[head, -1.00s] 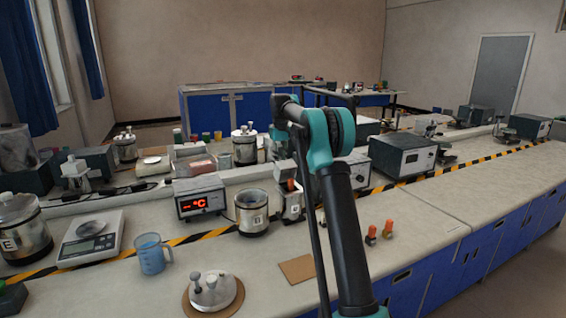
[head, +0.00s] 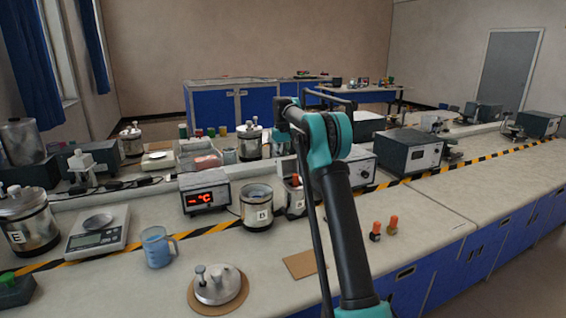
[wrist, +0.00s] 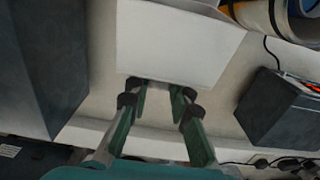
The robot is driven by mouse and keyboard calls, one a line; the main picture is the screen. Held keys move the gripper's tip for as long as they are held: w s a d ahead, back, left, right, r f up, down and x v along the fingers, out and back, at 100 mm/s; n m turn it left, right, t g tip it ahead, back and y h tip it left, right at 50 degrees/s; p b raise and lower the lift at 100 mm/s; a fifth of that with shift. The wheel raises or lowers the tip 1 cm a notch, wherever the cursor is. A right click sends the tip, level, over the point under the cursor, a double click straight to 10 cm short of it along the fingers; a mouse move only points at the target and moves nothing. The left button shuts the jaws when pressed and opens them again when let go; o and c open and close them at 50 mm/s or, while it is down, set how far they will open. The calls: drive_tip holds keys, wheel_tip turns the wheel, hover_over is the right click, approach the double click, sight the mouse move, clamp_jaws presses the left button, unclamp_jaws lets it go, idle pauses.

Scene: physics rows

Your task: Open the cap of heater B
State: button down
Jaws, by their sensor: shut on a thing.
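Heater B (head: 257,212) is a metal pot with a B label, standing on the bench left of my arm in the head view. Its top looks open, with no cap on it. Its rim seems to show at the top right of the wrist view (wrist: 262,18). A metal cap with knobs (head: 217,288) lies on a round brown mat at the front. My gripper (wrist: 160,95) is shut on the near end of a white box-like thing (wrist: 178,45); the exact contact is unclear. In the head view my gripper is hidden behind my arm.
A blue jug (head: 157,246), a scale (head: 98,230) and pot E (head: 28,220) are further left.

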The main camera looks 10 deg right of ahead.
drive_tip(key=shift+w, duration=0.15)
drive_tip(key=c, duration=1.4)
unclamp_jaws()
drive_tip(key=shift+f, duration=0.1)
drive_tip(key=shift+o, duration=0.2)
wheel_tip(320, 180, up, 12)
